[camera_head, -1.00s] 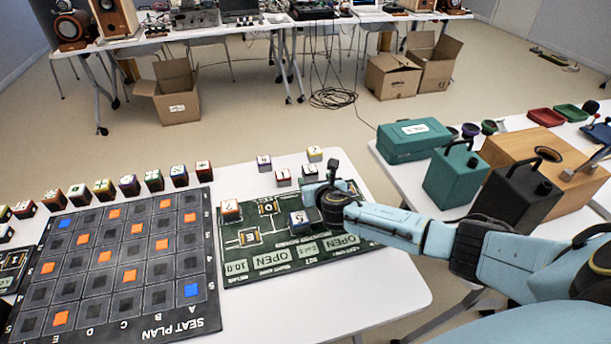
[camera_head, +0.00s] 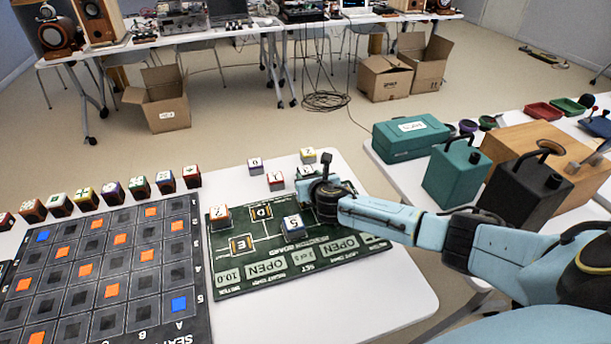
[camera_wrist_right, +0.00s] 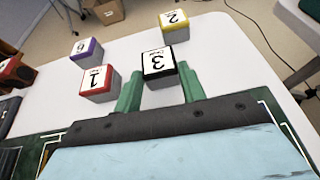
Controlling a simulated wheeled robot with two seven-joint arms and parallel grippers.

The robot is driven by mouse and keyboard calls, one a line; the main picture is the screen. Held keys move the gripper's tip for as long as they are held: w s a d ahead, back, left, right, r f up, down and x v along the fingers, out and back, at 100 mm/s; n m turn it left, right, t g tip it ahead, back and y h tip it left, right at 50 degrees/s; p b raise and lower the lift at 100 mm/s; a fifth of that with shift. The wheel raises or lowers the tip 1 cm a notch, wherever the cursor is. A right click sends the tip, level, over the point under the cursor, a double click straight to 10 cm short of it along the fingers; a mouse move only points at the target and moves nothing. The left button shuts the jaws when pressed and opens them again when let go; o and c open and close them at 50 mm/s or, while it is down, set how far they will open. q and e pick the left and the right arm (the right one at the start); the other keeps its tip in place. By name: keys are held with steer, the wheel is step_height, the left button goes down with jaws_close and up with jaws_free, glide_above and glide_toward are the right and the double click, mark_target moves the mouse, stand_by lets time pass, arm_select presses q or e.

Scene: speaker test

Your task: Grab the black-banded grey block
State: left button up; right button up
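The black-banded grey block (camera_wrist_right: 158,66), with a white top marked 3, stands on the white table between and slightly beyond the green fingertips of my right gripper (camera_wrist_right: 160,80) in the right wrist view. Small gaps seem to show on both sides, so the gripper looks open. In the head view the block (camera_head: 305,171) is partly hidden by my right gripper (camera_head: 316,175) at the back edge of the green board. My left gripper is not in view.
A red-banded block (camera_wrist_right: 97,84) and a purple-banded block (camera_wrist_right: 87,51) stand to the left; a yellow-banded block (camera_wrist_right: 174,27) stands behind. A block marked 5 (camera_head: 293,228) is on the green board (camera_head: 230,286). The dark seat-plan board (camera_head: 140,322) lies left.

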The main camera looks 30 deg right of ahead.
steer(key=shift+f, duration=0.35)
steer(key=c, duration=0.4)
steer(key=shift+r, duration=0.15)
